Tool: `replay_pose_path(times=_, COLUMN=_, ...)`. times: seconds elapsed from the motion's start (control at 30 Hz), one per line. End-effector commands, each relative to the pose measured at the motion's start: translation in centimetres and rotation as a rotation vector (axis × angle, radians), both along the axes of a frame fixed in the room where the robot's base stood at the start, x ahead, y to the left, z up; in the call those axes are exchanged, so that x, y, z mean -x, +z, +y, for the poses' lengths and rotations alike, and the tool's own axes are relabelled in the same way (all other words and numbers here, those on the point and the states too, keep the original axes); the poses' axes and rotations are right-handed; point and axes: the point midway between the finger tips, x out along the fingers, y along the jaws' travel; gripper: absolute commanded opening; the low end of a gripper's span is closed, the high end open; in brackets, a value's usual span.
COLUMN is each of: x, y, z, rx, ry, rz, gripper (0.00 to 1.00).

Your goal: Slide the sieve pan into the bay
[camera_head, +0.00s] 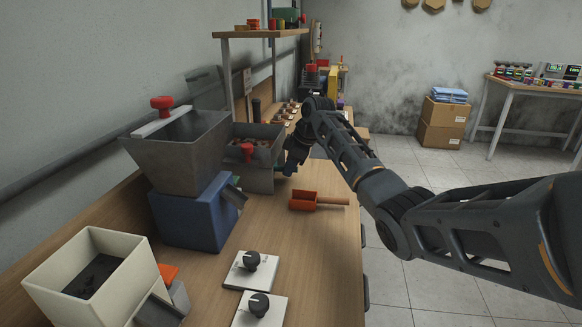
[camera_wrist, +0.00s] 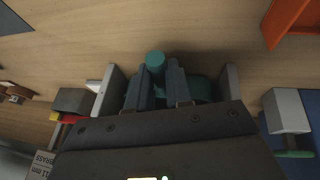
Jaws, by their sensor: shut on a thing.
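My gripper (camera_head: 289,168) is at the far part of the bench, beside a grey hopper unit. In the wrist view its two fingers (camera_wrist: 157,85) are shut on a teal handle (camera_wrist: 155,63), which I take to be the sieve pan's. More teal shows just right of the fingers. Two light grey upright walls, left (camera_wrist: 108,92) and right (camera_wrist: 232,80), flank the fingers; they may be the sides of the bay. The pan's body is hidden by my gripper housing, so I cannot tell how far it is inside.
An orange scoop (camera_head: 304,200) lies on the bench right of a grey hopper on a blue base (camera_head: 188,215). The farther grey hopper (camera_head: 262,155) holds brown pieces. A cream bin (camera_head: 50,285) and two knob panels (camera_head: 250,272) stand nearer. Bench between scoop and panels is clear.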

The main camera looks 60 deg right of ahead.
Motion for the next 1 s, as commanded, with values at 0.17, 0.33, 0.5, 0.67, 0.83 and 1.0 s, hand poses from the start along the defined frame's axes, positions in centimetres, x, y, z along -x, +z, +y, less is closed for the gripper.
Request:
replay_pose_path(times=0.17, x=-0.01, y=0.06, z=-0.03, rx=0.000, ry=0.000, rz=-0.001, gripper=0.00)
replay_pose_path(times=0.33, x=-0.01, y=-0.06, z=-0.01, rx=0.000, ry=0.000, rz=-0.001, gripper=0.00)
replay_pose_path(times=0.5, x=-0.01, y=-0.23, z=0.00, rx=-0.001, ry=0.000, rz=-0.002, gripper=0.00)
replay_pose_path(times=0.67, x=0.00, y=-0.34, z=-0.01, rx=-0.001, ry=0.000, rz=-0.002, gripper=0.00)
replay_pose_path(times=0.83, x=0.00, y=-0.36, z=-0.01, rx=0.000, ry=0.000, rz=-0.001, gripper=0.00)
replay_pose_path(times=1.0, x=0.00, y=-0.36, z=-0.01, rx=0.000, ry=0.000, rz=-0.001, gripper=0.32)
